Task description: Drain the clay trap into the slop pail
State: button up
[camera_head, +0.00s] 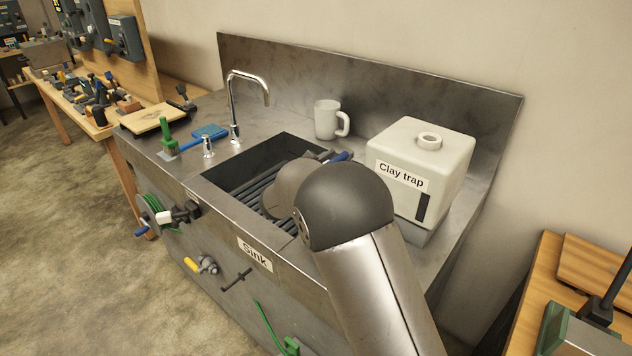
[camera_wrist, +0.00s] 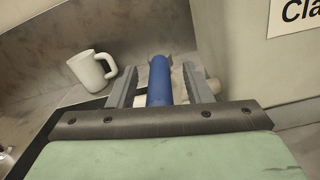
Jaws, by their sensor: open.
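The clay trap (camera_head: 420,165) is a cream box with a round filler collar on top, standing at the right end of the sink counter. Part of its side shows in the wrist view (camera_wrist: 245,60). A blue handle (camera_head: 341,156) sticks out at its left side. In the wrist view, the blue handle (camera_wrist: 159,80) stands between the two fingers of my gripper (camera_wrist: 158,86), which is open around it. A pale pipe-like part shows behind the right finger. In the head view my own arm hides the gripper. I see no slop pail.
A white mug (camera_head: 327,119) stands behind the basin, left of the trap. The sink (camera_head: 254,254) has a tall tap (camera_head: 234,105). A wooden bench (camera_head: 560,258) stands at right.

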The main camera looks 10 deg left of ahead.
jog(key=v, duration=0.6)
jog(key=shift+s+a+b, duration=0.15)
jog(key=shift+s+b, duration=0.15)
dwell(0.5)
notch_tip(320, 180, up, 3)
jog(key=s+g+p, duration=0.1)
jog(key=s, duration=0.2)
jog(key=s+d+f+m+g, duration=0.2)
jog(key=s+d+m+g, duration=0.35)
jog(key=d, duration=0.45)
jog(key=s+d+f+m+g, duration=0.1)
jog(key=s+d+m+g, duration=0.4)
jog(key=d, duration=0.5)
jog(key=s+d+f+m+g+y, duration=0.1)
jog(key=s+f+m+y, duration=0.1)
jog(key=s+m+y, duration=0.3)
jog(key=s+d+f+m+g+y, duration=0.1)
jog(key=s+m+y, duration=0.4)
jog(key=s+m, duration=0.6)
jog(key=s+f+g+p, duration=0.1)
jog(key=s+f, duration=0.1)
jog(key=s, duration=0.5)
jog(key=shift+f, duration=0.15)
jog(key=shift+s+d, duration=0.1)
jog(key=shift+d, duration=0.05)
jog(key=shift+c, duration=0.5)
